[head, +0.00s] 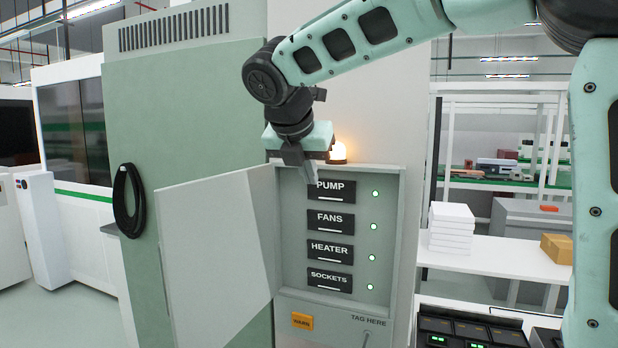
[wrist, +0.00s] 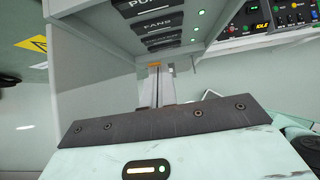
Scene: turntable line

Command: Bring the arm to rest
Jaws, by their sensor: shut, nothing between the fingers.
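My arm (head: 375,40) reaches across from the right in the head view and bends down at the wrist. My gripper (head: 310,176) points down in front of the top of an open panel box, near the PUMP switch (head: 335,189). Its fingers also show in the wrist view (wrist: 158,82), shut with nothing between them. I cannot tell whether the fingers touch the box. The FANS (head: 331,220), HEATER (head: 331,251) and SOCKETS (head: 330,280) switches sit below PUMP, each with a green light beside it.
The box's door (head: 215,255) stands open to the left, close to my gripper. An orange lamp (head: 338,152) glows on top of the box. White boxes (head: 451,228) and a cardboard box (head: 556,248) stand on a bench at right.

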